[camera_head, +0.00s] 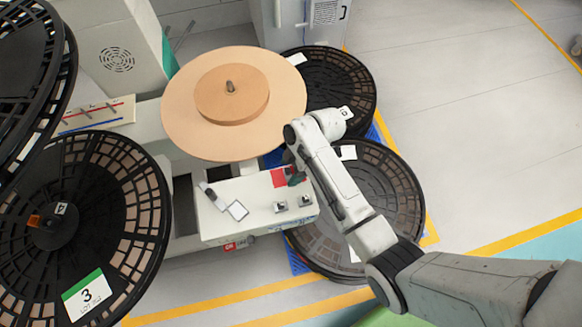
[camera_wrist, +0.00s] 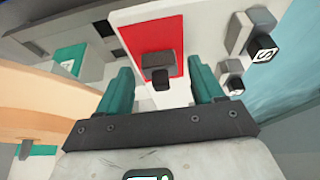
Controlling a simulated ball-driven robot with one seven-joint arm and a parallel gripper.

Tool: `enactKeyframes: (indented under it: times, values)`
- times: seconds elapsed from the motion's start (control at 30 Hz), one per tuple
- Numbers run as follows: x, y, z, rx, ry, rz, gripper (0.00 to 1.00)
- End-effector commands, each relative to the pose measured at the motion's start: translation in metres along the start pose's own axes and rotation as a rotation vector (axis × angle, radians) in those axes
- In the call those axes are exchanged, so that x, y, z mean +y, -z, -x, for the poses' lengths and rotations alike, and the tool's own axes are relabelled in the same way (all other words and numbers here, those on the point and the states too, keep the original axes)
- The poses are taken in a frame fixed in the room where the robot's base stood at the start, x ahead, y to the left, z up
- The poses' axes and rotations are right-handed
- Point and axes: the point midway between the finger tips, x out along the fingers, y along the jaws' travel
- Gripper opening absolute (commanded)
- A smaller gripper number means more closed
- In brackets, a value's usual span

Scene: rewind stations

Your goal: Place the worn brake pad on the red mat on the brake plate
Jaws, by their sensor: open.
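The red mat (camera_head: 277,177) lies on the white worktop, and it fills the upper middle of the wrist view (camera_wrist: 140,35). A small dark grey block with a darker front part, which looks like the worn brake pad (camera_wrist: 158,62), is on the mat. My gripper (camera_head: 293,177) is at the mat's right side in the head view. In the wrist view its two teal fingers (camera_wrist: 161,76) are spread, with the pad in line with the gap between them. The pad is hidden or too small to tell in the head view. I cannot tell which thing is the brake plate.
Two small grey-and-dark fixtures (camera_head: 280,207) (camera_head: 305,200) stand near the worktop's front edge; one shows an "S" (camera_wrist: 263,50) in the wrist view. A dark handheld item (camera_head: 211,194) and a white pad (camera_head: 236,210) lie left. Large reels surround the worktop (camera_head: 225,228).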

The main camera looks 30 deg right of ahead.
Motion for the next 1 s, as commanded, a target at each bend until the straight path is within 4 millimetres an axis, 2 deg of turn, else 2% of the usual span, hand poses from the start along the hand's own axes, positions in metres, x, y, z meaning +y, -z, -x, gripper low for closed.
enactKeyframes:
  times: [0.27,0.7,0.83,1.0]
  values:
    - [0.001,0.001,0.010,0.001,-0.003,0.000,0.67]
    - [0.001,0.001,0.094,0.000,-0.003,0.000,0.67]
    - [0.001,0.002,0.111,0.001,-0.003,0.000,0.67]
    - [0.000,0.002,0.122,0.001,0.000,0.001,0.67]
